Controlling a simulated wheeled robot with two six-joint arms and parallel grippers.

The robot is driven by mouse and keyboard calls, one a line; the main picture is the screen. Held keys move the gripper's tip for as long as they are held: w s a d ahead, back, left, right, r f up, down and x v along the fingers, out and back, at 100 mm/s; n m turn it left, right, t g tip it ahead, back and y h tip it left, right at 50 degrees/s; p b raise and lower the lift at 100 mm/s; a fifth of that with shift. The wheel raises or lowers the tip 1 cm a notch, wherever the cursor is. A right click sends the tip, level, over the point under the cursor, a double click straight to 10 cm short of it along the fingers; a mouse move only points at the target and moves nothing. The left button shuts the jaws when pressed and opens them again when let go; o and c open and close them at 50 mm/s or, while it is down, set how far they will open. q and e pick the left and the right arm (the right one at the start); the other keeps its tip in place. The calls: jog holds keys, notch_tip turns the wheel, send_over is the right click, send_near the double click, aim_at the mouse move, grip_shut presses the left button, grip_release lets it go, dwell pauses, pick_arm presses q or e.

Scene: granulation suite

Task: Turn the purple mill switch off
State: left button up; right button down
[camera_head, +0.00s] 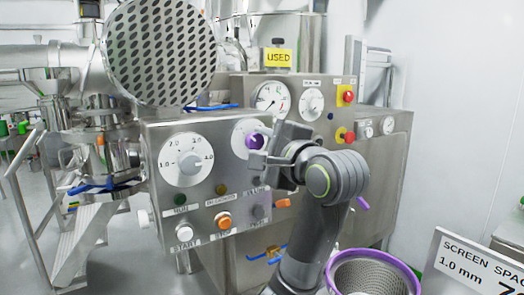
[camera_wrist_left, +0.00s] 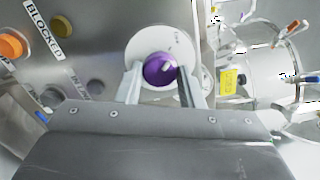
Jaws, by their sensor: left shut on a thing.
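The purple mill switch (camera_head: 254,141) is a round knob on a white dial at the right of the front control panel (camera_head: 215,235). My left gripper (camera_head: 263,150) reaches it from the right and partly covers the dial. In the left wrist view, the purple knob (camera_wrist_left: 158,69) sits between the two fingers of my left gripper (camera_wrist_left: 160,76), which is shut on it. The white dial plate (camera_wrist_left: 150,42) shows behind the knob. Any marks on this dial are too small or hidden to read. My right gripper is in neither view.
A large numbered dial (camera_head: 187,160) is left of the switch. Below are an orange button (camera_head: 224,221), a white button (camera_head: 184,233) and dark lamps. A perforated steel disc (camera_head: 160,50) overhangs the panel. A purple-rimmed screen basket (camera_head: 375,275) stands at the lower right.

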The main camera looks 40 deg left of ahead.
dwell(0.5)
pick_arm(q)
jog(key=o, duration=1)
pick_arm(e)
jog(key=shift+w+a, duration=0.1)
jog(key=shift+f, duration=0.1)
pick_arm(q)
jog(key=shift+s+d+f, duration=0.1)
jog(key=shift+s+d, duration=0.05)
jog(key=shift+d, duration=0.4)
jog(key=b+v, duration=0.5)
jog(key=v, duration=1.1)
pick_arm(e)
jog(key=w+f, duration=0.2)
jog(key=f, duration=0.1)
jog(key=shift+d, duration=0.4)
pick_arm(q)
jog(key=shift+d, duration=0.1)
